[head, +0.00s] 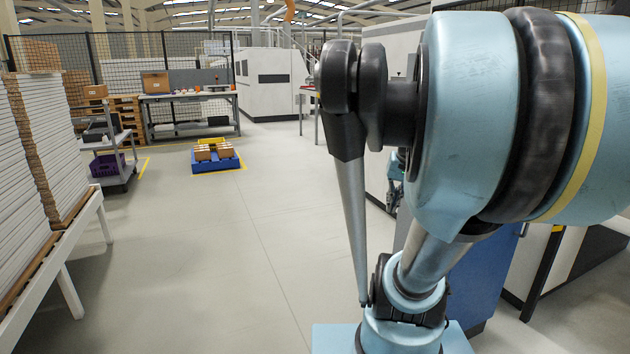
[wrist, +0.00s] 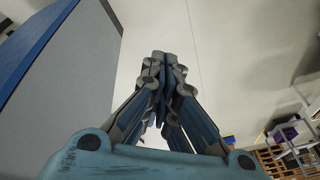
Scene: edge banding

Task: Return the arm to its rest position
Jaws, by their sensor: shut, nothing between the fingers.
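My arm fills the right half of the head view, with its large blue-grey links folded close to the camera. My gripper (wrist: 161,62) shows in the middle of the wrist view. Its fingers meet at the tips, and nothing is between them. Below the fingers in that view is pale floor. In the head view a small part of the gripper (head: 395,180) seems to show behind the arm links, mostly hidden by them.
Stacked boards (head: 20,170) stand on a white table at the left. A grey cart (head: 112,150) with a purple crate, a workbench (head: 190,97) and a blue pallet (head: 216,163) with boxes stand farther back. A blue and grey cabinet (wrist: 70,70) is close to the gripper. The central floor is clear.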

